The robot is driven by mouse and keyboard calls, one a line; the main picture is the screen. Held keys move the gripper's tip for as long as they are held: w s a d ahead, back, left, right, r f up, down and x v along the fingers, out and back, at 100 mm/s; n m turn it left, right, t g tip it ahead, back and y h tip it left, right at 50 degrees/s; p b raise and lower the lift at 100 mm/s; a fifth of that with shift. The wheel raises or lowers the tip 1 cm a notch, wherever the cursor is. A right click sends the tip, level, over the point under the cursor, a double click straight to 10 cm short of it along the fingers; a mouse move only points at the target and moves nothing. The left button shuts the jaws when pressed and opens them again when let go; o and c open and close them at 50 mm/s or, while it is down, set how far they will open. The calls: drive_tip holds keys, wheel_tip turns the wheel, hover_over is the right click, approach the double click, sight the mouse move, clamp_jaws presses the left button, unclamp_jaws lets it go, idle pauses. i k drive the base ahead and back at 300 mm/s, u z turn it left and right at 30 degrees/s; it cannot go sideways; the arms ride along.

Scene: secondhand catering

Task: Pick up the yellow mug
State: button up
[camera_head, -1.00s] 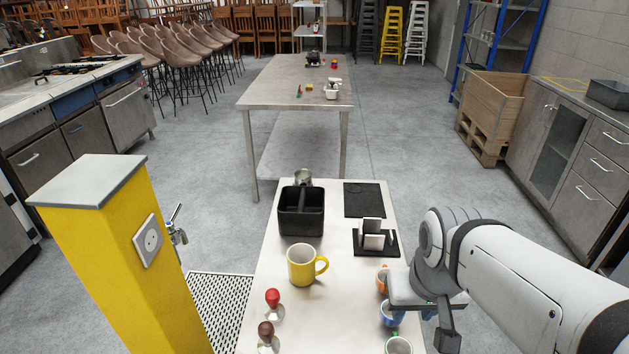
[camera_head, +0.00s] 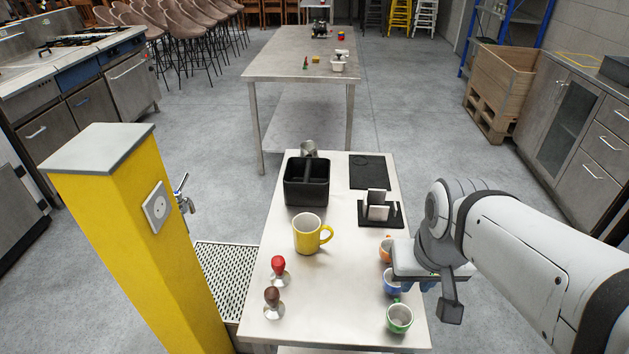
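The yellow mug (camera_head: 307,236) stands upright on the near steel table (camera_head: 340,300), left of its middle, with its handle pointing right. Its opening faces up. My gripper (camera_head: 425,292) is at the table's right edge, well to the right of the mug and apart from it. The gripper is seen from above and behind. One dark finger shows, but the space between the fingers is hidden, so I cannot tell if it is open.
Orange (camera_head: 386,250), blue (camera_head: 391,283) and green (camera_head: 399,318) cups line the right edge near my gripper. Red-handled (camera_head: 279,267) and brown-handled (camera_head: 273,300) tampers stand left. A black bin (camera_head: 306,183) and a black holder (camera_head: 379,212) sit behind the mug. A yellow pillar (camera_head: 150,240) stands left.

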sight(308, 227)
drive_tip(key=u, duration=0.05)
drive_tip(key=k, duration=0.55)
drive_tip(key=u, duration=3.2)
drive_tip(key=k, duration=1.75)
drive_tip(key=z, duration=1.05)
drive_tip(key=i, duration=1)
